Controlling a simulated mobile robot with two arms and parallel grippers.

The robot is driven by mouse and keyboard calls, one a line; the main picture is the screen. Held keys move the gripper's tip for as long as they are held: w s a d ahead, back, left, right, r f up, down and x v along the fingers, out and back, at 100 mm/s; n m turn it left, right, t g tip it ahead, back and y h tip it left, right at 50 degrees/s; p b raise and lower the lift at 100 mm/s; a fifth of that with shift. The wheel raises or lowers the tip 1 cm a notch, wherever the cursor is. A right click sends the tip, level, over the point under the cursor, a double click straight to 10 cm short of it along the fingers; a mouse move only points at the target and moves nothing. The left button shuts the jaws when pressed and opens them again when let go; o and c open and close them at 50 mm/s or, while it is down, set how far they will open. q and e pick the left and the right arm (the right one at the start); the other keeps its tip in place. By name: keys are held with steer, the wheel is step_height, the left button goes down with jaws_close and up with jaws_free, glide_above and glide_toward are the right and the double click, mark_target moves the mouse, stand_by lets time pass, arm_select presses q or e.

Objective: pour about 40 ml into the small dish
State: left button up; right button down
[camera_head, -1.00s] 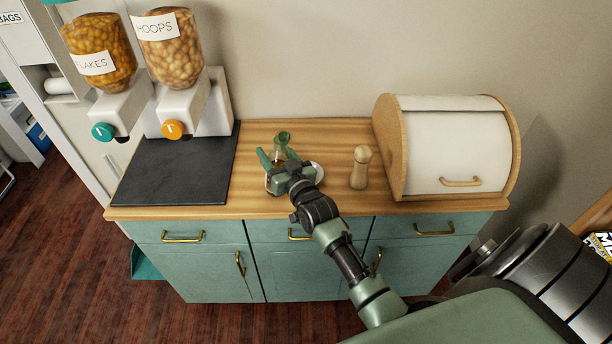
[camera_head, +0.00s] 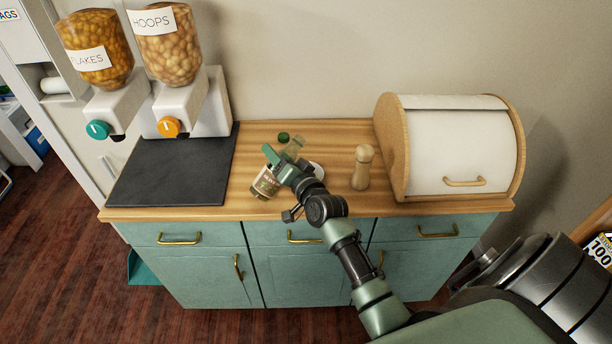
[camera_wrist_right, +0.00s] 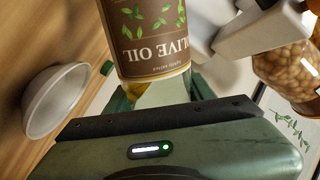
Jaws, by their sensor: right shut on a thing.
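My right gripper (camera_head: 280,168) is shut on the olive oil bottle (camera_head: 266,183) above the wooden counter. The bottle is tilted, its label low at the left and its clear neck (camera_head: 294,148) up to the right. In the right wrist view its label (camera_wrist_right: 150,38) reads upside down. The small white dish (camera_head: 318,170) stands just right of the gripper, partly hidden by it. It shows whole at the left of the wrist view (camera_wrist_right: 55,103). No oil stream is visible. My left gripper is not in view.
A green cap (camera_head: 283,137) lies on the counter behind the bottle. A wooden shaker (camera_head: 362,168) stands right of the dish, then a bread box (camera_head: 455,150). Two cereal dispensers (camera_head: 190,105) and a dark mat (camera_head: 175,170) are at the left.

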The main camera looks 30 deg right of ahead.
steer(key=f+m+b, duration=0.1)
steer(key=a+f+m+b, duration=0.1)
steer(key=m, duration=0.1)
steer(key=shift+f+y, duration=0.1)
steer(key=shift+y, duration=0.2)
steer(key=shift+a+f+m+b, duration=0.15)
steer(key=shift+f+m+b, duration=0.45)
steer(key=shift+f+m, duration=0.1)
steer(key=shift+r+p, duration=0.2)
steer(key=shift+p, duration=0.1)
steer(key=shift+m, duration=0.4)
steer(key=shift+f+m, duration=0.1)
steer(key=shift+m, duration=0.3)
steer(key=shift+f+m+y, duration=0.4)
steer(key=shift+f+m, duration=0.05)
steer(key=shift+m, duration=0.15)
stand_by(1.6)
steer(key=shift+r+n+p, duration=0.35)
steer(key=shift+r+n, duration=0.25)
steer(key=shift+r, duration=0.1)
steer(key=shift+r+n+h, duration=0.15)
steer(key=shift+n+h, duration=0.15)
steer(key=shift+n, duration=0.9)
